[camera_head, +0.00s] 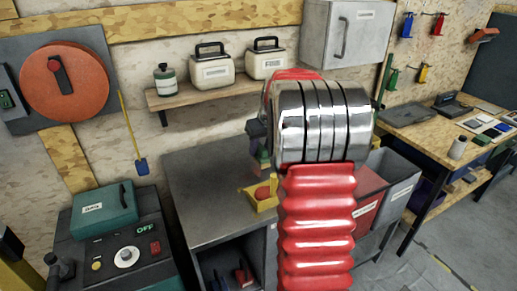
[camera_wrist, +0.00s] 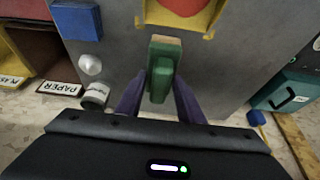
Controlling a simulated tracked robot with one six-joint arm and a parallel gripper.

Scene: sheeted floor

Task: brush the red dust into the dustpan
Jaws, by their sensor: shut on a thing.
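My gripper (camera_wrist: 160,88) has purple fingers shut on a small brush with a green handle (camera_wrist: 161,80) and a tan end (camera_wrist: 165,42). In the head view, the brush's green part (camera_head: 264,158) shows beside my red and chrome arm, which hides part of the gripper. The yellow dustpan (camera_head: 266,206) lies on the grey bench top. A rounded red patch (camera_head: 262,192) shows within its outline, and also at the top edge of the wrist view (camera_wrist: 184,5). The brush's tan end points toward the dustpan. I cannot tell whether it touches the bench.
The bench top (camera_head: 205,170) is clear on its left. A blue block (camera_wrist: 78,20), a shiny ball (camera_wrist: 90,65) and a pale cylinder (camera_wrist: 96,95) stand close in the wrist view. A shelf (camera_head: 190,95) with canisters is behind. Labelled bins (camera_head: 400,175) stand at right.

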